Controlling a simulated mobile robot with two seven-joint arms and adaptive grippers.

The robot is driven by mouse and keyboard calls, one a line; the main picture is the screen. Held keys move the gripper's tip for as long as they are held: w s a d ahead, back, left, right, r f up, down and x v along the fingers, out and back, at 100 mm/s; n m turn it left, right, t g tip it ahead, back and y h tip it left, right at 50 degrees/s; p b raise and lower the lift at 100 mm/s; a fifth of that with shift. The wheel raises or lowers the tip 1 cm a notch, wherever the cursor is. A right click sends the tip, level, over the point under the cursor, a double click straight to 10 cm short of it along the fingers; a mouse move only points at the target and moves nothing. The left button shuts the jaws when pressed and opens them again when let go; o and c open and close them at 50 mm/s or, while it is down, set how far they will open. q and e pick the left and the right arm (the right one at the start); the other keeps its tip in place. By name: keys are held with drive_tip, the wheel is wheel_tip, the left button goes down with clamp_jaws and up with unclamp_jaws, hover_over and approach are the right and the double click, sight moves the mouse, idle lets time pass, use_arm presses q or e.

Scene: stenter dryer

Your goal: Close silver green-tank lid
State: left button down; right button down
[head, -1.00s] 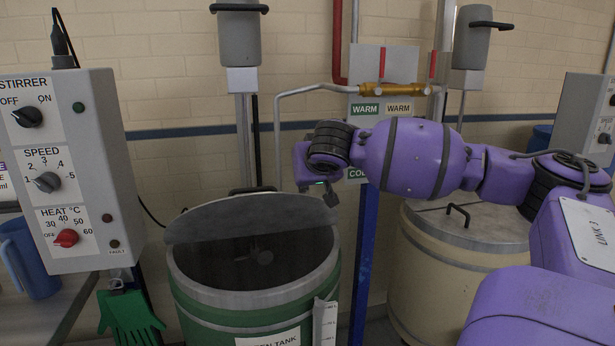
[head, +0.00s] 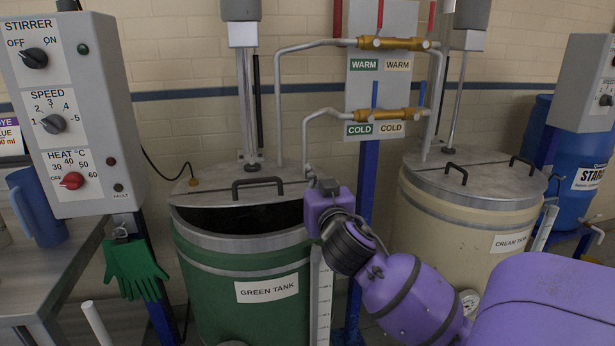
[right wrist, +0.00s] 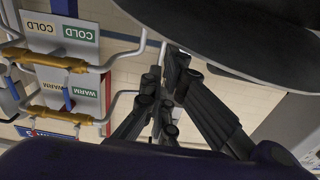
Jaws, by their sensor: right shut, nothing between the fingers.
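The green tank (head: 235,290) stands at centre left in the head view. Its silver lid (head: 215,192), with a dark handle (head: 258,183), slopes over the rear of the mouth. A dark gap shows between the lid's front edge and the front rim, so the lid is not flush. My right gripper's fingers are hidden in the head view; its purple wrist is beside the tank's right rim. In the right wrist view the right gripper (right wrist: 172,70) is shut and empty, with a large dark round surface close beside it, probably the lid. My left gripper is not in view.
A cream tank (head: 450,230) with its lid closed stands to the right. Pipes with brass valves (head: 390,43) are on a panel behind. A control box (head: 75,120) and a hanging green glove (head: 133,268) are at left.

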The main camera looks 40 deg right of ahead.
drive_tip(key=shift+s+a+f+t+h+b, duration=0.15)
drive_tip(key=shift+s+f+t+b, duration=0.15)
drive_tip(key=shift+f+b, duration=0.65)
drive_tip(key=shift+s+a+f+t+h+b, duration=0.2)
drive_tip(key=shift+f+t+b, duration=0.25)
drive_tip(key=shift+f+b, duration=0.5)
drive_tip(key=shift+s+a+f+t+h+b, duration=0.15)
drive_tip(key=shift+s+f+t+b, duration=0.15)
drive_tip(key=shift+f+b, duration=0.6)
drive_tip(key=shift+r, duration=0.3)
